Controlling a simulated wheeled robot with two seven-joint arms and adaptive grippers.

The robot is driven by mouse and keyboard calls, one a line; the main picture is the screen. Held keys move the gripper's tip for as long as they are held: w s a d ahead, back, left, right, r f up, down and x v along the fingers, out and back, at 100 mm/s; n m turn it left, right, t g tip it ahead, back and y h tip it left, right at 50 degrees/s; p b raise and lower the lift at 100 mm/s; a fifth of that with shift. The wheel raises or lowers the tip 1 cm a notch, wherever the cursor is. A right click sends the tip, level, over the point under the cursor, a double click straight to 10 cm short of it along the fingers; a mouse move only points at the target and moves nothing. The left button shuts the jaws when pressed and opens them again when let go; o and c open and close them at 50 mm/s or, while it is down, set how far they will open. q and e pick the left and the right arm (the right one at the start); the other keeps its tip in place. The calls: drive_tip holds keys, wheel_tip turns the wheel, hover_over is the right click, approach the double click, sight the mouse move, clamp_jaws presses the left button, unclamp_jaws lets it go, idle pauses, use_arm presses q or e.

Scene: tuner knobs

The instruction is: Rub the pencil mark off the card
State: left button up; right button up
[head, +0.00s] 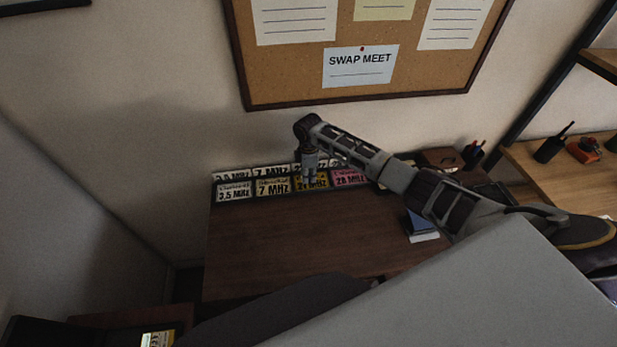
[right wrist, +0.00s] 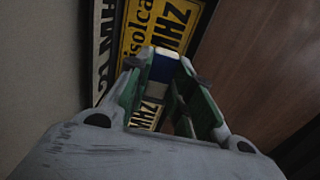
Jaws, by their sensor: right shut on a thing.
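The cards stand in two rows along the back of the desk. The front row reads 3.5 MHz (head: 234,191), 7 MHz (head: 272,187), a yellow card partly hidden behind my gripper, and a pink 28 MHz card (head: 349,178). My right gripper (head: 309,182) points down in front of the yellow card. In the right wrist view its green-lined fingers (right wrist: 162,62) are shut on a small white-and-blue block, apparently an eraser (right wrist: 161,70). The yellow card (right wrist: 142,35) lies just beyond it. Whether the block touches the card is unclear. I can make out no pencil mark. My left gripper is out of view.
The brown desk top (head: 290,237) is clear at the front and middle. A blue item (head: 420,224) lies at its right, below my right arm. A brown box (head: 440,159) stands at the back right. A cork board (head: 300,75) hangs above, and a shelf (head: 560,180) is at right.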

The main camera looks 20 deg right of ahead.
drive_tip(key=shift+r, duration=1.25)
